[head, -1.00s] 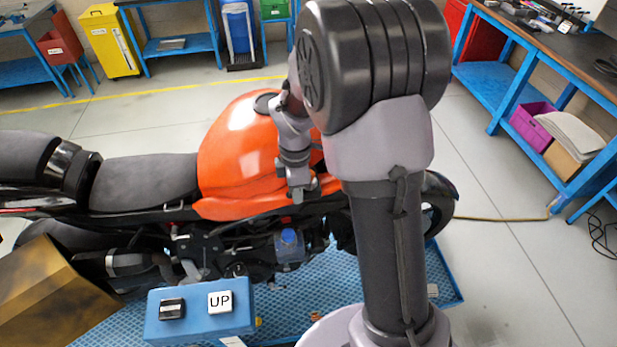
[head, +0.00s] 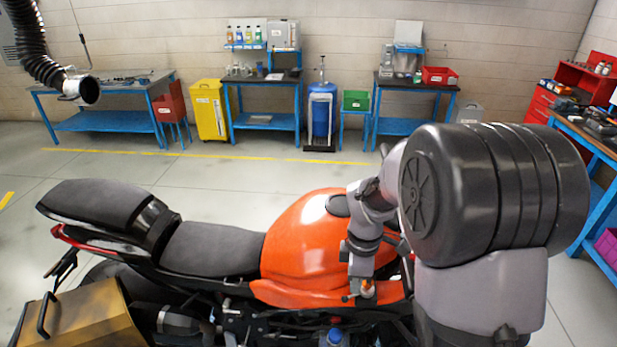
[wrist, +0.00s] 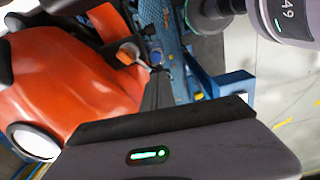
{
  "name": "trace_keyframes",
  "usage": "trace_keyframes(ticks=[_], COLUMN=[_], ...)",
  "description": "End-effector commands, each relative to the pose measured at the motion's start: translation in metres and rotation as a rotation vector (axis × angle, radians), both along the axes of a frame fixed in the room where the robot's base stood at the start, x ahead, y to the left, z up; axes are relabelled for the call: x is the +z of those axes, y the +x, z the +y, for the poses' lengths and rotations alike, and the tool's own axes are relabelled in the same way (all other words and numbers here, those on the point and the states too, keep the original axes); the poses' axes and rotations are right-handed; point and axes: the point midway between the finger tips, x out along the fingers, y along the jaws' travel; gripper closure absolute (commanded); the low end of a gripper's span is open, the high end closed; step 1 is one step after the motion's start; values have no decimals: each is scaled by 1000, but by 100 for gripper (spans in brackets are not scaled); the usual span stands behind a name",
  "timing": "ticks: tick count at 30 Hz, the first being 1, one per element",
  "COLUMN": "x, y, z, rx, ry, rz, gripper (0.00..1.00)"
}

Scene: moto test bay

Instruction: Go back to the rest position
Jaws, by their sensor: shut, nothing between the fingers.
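My gripper shows in the wrist view (wrist: 155,92) as dark, narrow fingers, shut and empty. In the head view my arm reaches over from the right, and its wrist hangs at the right side of the motorcycle's orange tank (head: 305,245). The fingertips are hard to make out there. The motorcycle, with its dark seat (head: 212,250), stands across the lower middle of the head view. The orange tank also fills the left of the wrist view (wrist: 70,85). I cannot tell whether the gripper touches the motorcycle.
A gold-brown case (head: 85,322) is at the lower left. A blue-capped container (head: 335,337) sits low beside the motorcycle. Blue benches (head: 265,122) and a yellow bin (head: 209,108) line the back wall. A hose (head: 45,65) hangs upper left. Open floor lies behind the motorcycle.

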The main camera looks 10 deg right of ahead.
Motion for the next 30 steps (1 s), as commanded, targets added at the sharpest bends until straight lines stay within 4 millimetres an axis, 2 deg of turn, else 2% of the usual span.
trace_keyframes(ticks=[1, 4, 9, 12, 15, 19, 30], x=[-10, -15, -42, -65, -81, -85, -80], y=[-6, -37, -115, -155, -179, -192, -192], z=[6, 28, 67, 82, 92, 96, 96], rx=[-83, -399, -998, -1269, -1444, -1541, -1548], ry=[7, 62, 265, 399, 500, 554, 557], rz=[-35, -130, -249, -264, -256, -243, -241], gripper=[100, 100, 100, 100, 100, 100, 100])
